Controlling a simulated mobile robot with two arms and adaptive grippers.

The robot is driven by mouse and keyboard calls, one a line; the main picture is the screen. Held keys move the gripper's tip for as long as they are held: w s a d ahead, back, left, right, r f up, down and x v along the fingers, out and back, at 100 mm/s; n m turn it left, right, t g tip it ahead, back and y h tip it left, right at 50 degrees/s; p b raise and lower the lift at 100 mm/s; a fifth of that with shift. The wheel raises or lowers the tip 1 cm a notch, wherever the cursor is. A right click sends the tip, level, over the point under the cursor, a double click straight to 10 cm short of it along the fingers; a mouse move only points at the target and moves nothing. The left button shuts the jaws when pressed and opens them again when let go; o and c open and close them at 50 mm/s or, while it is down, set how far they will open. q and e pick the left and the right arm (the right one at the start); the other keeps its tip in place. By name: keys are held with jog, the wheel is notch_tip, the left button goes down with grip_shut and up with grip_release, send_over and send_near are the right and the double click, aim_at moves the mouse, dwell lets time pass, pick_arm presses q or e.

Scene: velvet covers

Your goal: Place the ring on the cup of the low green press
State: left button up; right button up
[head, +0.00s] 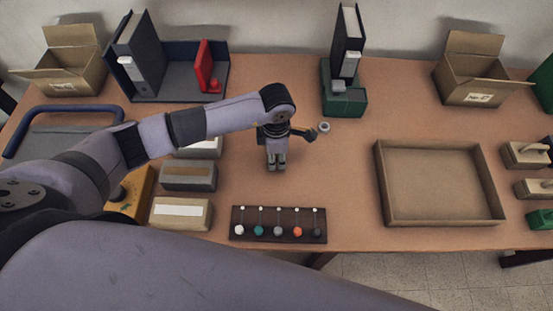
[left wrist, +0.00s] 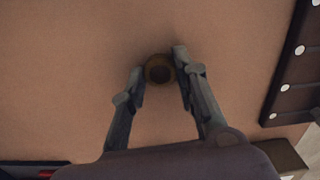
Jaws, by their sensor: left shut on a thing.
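The green block (head: 346,103) beyond the ring, at the back of the table, looks like the low green press. A small grey piece (head: 338,86), perhaps its cup, is on top of it. The ring is apart from the block, on its near side. My right gripper is not in view.
A tall black binder-like shape (head: 347,42) rises at the green block. A shallow wooden tray (head: 383,190) lies to the right. A dark rack with coloured beads (head: 270,213) lies near the front edge. Boxes (head: 188,175) stand left. Table between ring and tray is clear.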

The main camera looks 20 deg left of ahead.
pick_arm(q)
jog(key=shift+c, duration=0.9)
jog(key=shift+c, duration=0.2)
jog(key=shift+r, duration=0.1)
notch_tip(320, 180, up, 20)
jog(key=b, duration=0.3)
jog(key=shift+b, duration=0.3)
